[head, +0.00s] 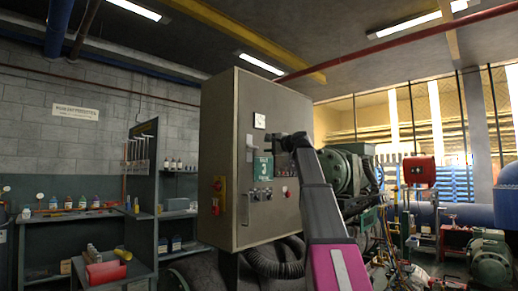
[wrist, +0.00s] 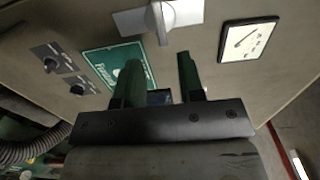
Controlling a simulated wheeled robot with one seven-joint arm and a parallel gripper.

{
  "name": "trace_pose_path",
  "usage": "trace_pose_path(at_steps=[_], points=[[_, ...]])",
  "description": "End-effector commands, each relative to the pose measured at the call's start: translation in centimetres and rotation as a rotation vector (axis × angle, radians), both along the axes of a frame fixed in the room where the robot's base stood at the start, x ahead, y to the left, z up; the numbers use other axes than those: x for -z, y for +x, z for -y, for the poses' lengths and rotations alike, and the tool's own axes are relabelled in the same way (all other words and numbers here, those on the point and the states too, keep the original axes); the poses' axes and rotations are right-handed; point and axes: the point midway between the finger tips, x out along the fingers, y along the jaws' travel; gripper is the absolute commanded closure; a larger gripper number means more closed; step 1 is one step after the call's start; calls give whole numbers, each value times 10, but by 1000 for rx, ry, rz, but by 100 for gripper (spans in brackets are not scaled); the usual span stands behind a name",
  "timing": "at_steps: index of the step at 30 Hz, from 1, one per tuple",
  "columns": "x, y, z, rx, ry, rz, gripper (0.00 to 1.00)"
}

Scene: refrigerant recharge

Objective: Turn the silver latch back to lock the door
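The silver latch (wrist: 160,18) sits on a pale plate at the top of the wrist view, on the grey-brown door (wrist: 216,85). Its lever points down in that picture, towards the gap between my fingers. My gripper (wrist: 158,62) is open, its two dark fingers apart with nothing between them, and it appears short of the latch. In the head view my gripper (head: 272,143) is at the front of the tall cabinet (head: 226,110), between the meter and the green sign. The door looks closed.
A square meter (wrist: 247,39) and a green sign (wrist: 108,64) flank the latch, with dark knobs (wrist: 50,64) beyond the sign. Green machinery (head: 345,170) stands at the right.

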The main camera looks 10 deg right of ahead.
Motion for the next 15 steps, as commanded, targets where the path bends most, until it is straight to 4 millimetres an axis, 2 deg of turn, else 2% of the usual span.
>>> trace_pose_path(at_steps=[15], points=[[-1,45,-31,1,-1,1,65]])
